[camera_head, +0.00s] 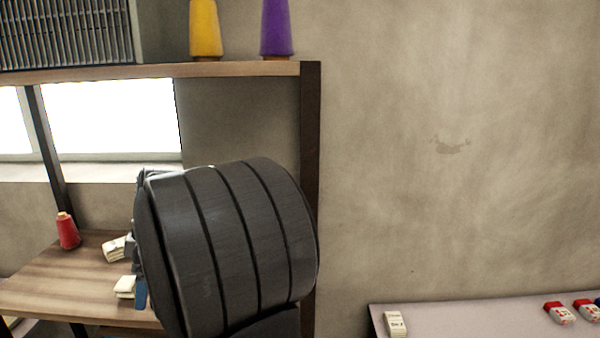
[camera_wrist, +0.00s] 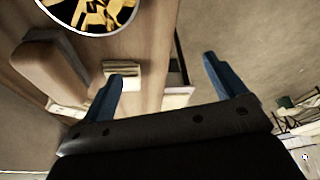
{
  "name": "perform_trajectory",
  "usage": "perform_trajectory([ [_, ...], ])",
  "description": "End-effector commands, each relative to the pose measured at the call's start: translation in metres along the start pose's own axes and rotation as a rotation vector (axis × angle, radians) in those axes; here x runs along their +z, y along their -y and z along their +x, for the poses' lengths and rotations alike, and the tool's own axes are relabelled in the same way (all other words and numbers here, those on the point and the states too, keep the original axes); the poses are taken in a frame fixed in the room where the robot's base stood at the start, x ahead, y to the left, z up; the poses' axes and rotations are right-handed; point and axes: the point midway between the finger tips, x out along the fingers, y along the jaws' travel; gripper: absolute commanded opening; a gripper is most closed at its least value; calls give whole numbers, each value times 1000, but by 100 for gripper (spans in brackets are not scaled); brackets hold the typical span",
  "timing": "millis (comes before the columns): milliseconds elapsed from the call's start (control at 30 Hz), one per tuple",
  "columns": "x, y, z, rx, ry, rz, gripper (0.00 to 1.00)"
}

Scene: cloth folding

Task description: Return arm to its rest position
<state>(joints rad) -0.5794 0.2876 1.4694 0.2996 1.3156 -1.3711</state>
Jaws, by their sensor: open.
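My gripper (camera_wrist: 162,66) is open in the wrist view, with its two blue fingers wide apart and nothing held between them. Beyond the fingers are a wooden surface (camera_wrist: 145,30) and a small cream block-like item (camera_wrist: 124,73) near the left finger. In the head view my dark, ribbed arm link fills the middle and hides most of the gripper. Only a bit of a blue finger shows at its left, by the wooden table (camera_head: 60,284). I see no cloth that I can make out in either view.
Small cream items (camera_head: 125,287) and a red thread cone (camera_head: 67,231) are on the wooden table. A shelf (camera_head: 150,71) above carries a yellow cone (camera_head: 205,28) and a purple cone (camera_head: 276,28). A pale table (camera_head: 470,318) with small packets stands lower right. The wall between is bare.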

Motion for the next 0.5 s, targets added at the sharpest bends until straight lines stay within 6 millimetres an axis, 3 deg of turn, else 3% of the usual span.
perform_trajectory([
  [500, -25, 79, 65, -93, 1, -297, 89],
])
